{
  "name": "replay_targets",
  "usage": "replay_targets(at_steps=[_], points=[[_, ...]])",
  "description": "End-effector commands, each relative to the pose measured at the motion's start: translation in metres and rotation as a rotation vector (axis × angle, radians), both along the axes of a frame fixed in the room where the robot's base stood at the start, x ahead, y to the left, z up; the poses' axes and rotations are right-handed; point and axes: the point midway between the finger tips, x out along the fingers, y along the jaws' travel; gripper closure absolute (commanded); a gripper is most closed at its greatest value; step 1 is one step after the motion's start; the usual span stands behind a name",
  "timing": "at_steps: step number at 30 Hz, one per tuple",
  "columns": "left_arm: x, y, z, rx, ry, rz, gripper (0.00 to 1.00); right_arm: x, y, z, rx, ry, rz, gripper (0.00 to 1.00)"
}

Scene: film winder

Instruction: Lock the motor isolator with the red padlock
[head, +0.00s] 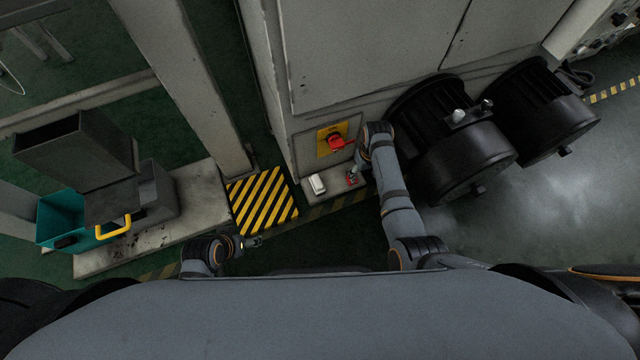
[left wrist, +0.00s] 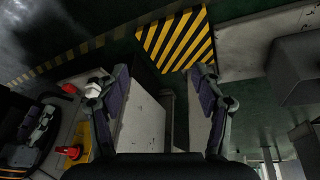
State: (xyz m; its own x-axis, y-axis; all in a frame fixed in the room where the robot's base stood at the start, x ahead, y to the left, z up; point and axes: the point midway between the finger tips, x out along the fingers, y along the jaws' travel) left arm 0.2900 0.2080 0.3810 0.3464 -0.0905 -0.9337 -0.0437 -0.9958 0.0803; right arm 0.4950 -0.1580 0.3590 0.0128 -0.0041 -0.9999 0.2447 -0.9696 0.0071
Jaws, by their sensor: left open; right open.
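The motor isolator has a red rotary handle (head: 336,142) on a yellow plate (head: 323,150) on the grey cabinet face. The handle also shows in the left wrist view (left wrist: 70,152). The red padlock (head: 351,180) is on the small ledge below; a red shape on the ledge in the left wrist view (left wrist: 68,88) looks like it. My right gripper (head: 354,173) is open, pointing down right at the padlock; its fingers are small and partly hidden, so contact cannot be told. My left gripper (head: 257,242) is open and empty, away to the left; its fingers frame the left wrist view (left wrist: 155,95).
A small white box (head: 317,184) stands on the ledge left of the padlock. Black motors (head: 450,140) stand close right of my right arm. A yellow-black striped plate (head: 262,200) lies left of the cabinet. A teal bin (head: 62,222) is at far left.

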Motion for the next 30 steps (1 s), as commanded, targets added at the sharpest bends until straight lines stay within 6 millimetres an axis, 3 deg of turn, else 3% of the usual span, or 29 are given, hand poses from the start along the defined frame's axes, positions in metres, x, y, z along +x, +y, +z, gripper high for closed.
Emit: replay_targets(at_steps=[1,3,9,14,24,30], points=[[0.002,-0.003,-0.006,-0.008,-0.013,-0.005,0.32,0.008,0.004,-0.006,0.003,0.0,0.006,0.4],[0.002,-0.006,0.005,-0.014,-0.021,-0.011,0.32,0.014,0.006,0.004,0.003,0.007,0.012,0.4],[0.003,-0.008,0.016,-0.02,-0.03,-0.014,0.32,0.016,0.007,0.014,0.002,0.015,0.017,0.4],[0.004,-0.011,-0.002,-0.039,-0.089,-0.004,0.32,0.015,0.007,-0.016,0.002,0.018,0.017,0.4],[0.077,-0.006,0.047,-0.027,-0.419,0.017,0.32,0.015,0.007,-0.033,0.003,0.015,0.017,0.4],[0.093,-0.005,0.064,-0.024,-0.51,0.022,0.32,0.015,0.007,-0.038,0.003,0.014,0.017,0.4]])
